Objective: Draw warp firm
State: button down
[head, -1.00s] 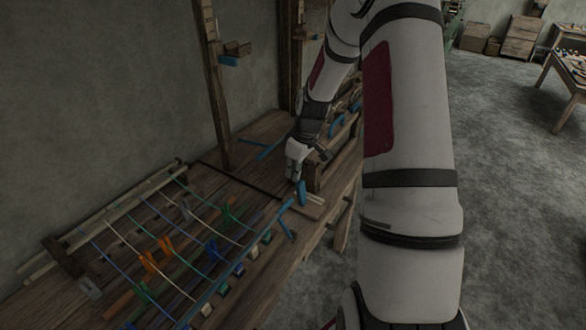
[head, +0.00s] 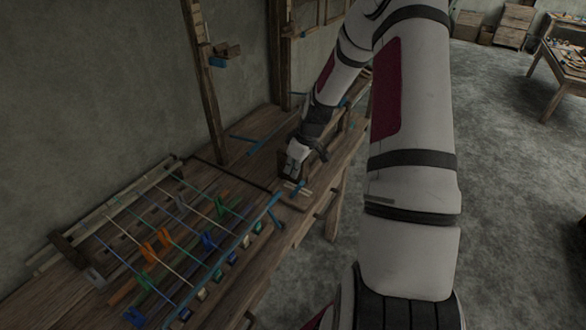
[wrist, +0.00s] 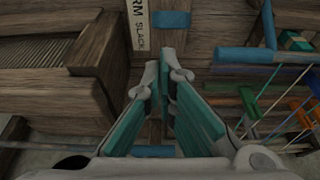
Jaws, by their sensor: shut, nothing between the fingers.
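The warp (head: 190,220) is several coloured threads stretched across a frame at the left of the bench in the head view. A blue bar (head: 250,228) runs along its near edge. A small blue piece (head: 298,187), which looks like a lever, stands at a wooden block beside the frame. My gripper (head: 291,172) is low over the bench just behind this piece. In the wrist view my gripper (wrist: 164,75) is shut and empty, its fingertips below a blue block (wrist: 171,19). A pale strip (wrist: 139,28) beside it reads "RM SLACK", the first letters cut off.
A wooden post (head: 203,85) rises behind the bench. A wooden box with a ridged face (wrist: 45,50) is left of my fingers in the wrist view. Blue rods (wrist: 262,57) and threads lie close on the right. Open floor (head: 500,200) lies right of the bench.

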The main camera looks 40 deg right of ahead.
jog(key=shift+r+p, duration=0.4)
jog(key=shift+r, duration=0.35)
jog(key=v, duration=0.9)
jog(key=shift+s, duration=0.25)
jog(key=shift+d+r, duration=0.1)
dwell(0.3)
